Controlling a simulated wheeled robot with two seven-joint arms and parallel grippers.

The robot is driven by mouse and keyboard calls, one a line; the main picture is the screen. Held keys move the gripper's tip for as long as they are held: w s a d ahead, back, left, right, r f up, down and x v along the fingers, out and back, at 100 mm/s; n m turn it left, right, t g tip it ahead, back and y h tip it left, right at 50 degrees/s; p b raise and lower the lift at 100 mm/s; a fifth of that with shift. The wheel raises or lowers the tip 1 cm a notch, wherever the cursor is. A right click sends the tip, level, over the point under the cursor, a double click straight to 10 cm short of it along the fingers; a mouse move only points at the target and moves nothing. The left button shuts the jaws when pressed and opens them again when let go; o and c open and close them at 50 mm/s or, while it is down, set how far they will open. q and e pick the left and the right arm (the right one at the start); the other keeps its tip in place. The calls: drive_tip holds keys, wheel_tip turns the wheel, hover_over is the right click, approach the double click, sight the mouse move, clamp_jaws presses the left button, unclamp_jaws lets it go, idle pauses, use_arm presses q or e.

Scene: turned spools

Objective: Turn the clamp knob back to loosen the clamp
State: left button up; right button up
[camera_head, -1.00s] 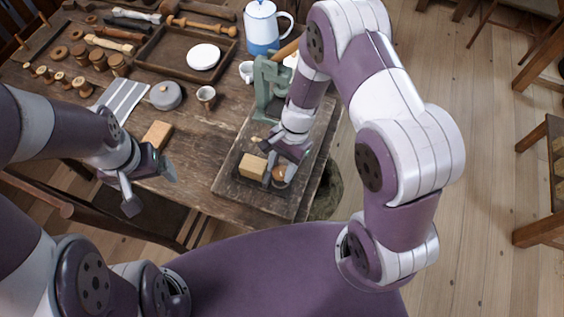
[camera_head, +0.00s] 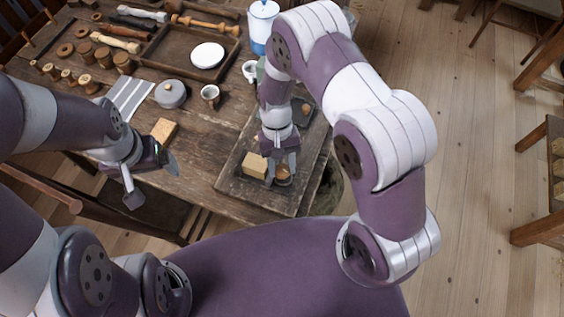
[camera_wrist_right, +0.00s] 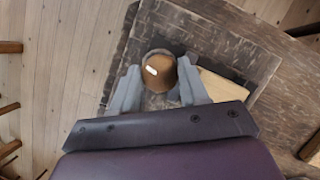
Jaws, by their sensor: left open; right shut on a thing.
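The clamp knob (camera_head: 284,172) is a round brown wooden knob at the near end of a dark wooden board (camera_head: 241,188). In the right wrist view the knob (camera_wrist_right: 160,76) has a white mark on its top and sits between my two grey fingers. My right gripper (camera_head: 281,179) points down and is shut on it. A pale wooden block (camera_head: 254,165) lies beside the knob, partly behind a finger in the right wrist view (camera_wrist_right: 221,87). My left gripper (camera_head: 152,181) is open and empty near the table's front edge, away from the board.
A loose wooden block (camera_head: 164,131) lies near my left gripper.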

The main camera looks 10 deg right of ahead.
drive_tip(key=shift+n, duration=0.6)
drive_tip(key=o, duration=1)
drive_tip(key=p+v, duration=0.1)
drive_tip(key=v, duration=0.3)
drive_tip(key=p+v, duration=0.1)
drive_tip(key=v, duration=0.3)
drive_tip(key=p+v, duration=0.1)
drive_tip(key=v, duration=0.3)
drive_tip(key=shift+a+r, duration=0.25)
drive_tip(key=shift+r, duration=0.15)
drive_tip(key=shift+w, duration=0.1)
